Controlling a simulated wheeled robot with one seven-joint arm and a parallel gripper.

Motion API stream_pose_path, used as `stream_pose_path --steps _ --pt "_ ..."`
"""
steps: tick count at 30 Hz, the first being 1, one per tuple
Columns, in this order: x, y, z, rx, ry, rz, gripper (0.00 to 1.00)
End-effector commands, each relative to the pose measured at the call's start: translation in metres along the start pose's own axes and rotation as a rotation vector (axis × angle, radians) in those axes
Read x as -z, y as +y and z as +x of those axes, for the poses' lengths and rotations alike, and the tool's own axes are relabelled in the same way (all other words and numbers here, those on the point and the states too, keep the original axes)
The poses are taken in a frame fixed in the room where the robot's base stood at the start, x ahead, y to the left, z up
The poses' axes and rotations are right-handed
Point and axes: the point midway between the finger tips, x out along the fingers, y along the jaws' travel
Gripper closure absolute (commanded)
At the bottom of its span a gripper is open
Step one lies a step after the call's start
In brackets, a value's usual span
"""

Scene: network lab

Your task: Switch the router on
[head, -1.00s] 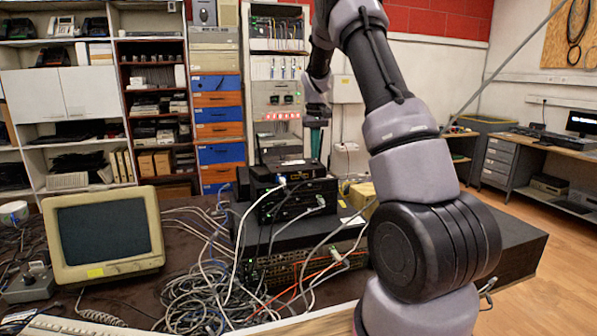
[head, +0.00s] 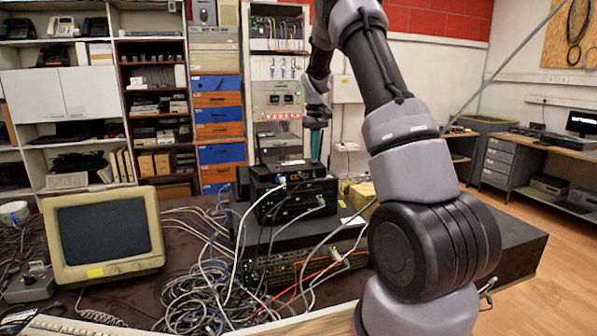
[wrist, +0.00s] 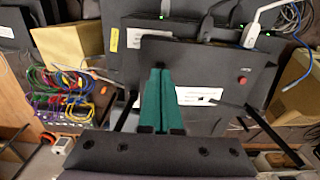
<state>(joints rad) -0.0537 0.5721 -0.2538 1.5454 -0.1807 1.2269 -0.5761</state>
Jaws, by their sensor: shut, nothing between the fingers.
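The router, as I take it, is the dark flat box (wrist: 215,65) with a white label, in the middle of the wrist view. A round red button (wrist: 242,80) sits on it to the right of the label. In the head view the top box of the stack (head: 283,170) seems to be this router; the button cannot be made out there. My gripper (wrist: 161,70) is shut and empty, its teal fingers pressed together over the box, left of the red button.
More dark network boxes (head: 300,232) lie under the router, with grey and white cables (head: 200,290) tangled in front. An old monitor (head: 103,235) stands at the left. A yellow box (head: 362,192) is right of the stack. Coloured cables (wrist: 65,85) show at left in the wrist view.

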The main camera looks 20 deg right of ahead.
Motion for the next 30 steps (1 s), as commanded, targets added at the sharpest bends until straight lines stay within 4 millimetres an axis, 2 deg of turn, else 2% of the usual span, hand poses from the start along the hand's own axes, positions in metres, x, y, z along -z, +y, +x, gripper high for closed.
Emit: stream_pose_path --steps 30 --pt "0.0 0.0 0.016 0.0 -0.001 0.0 1.0"
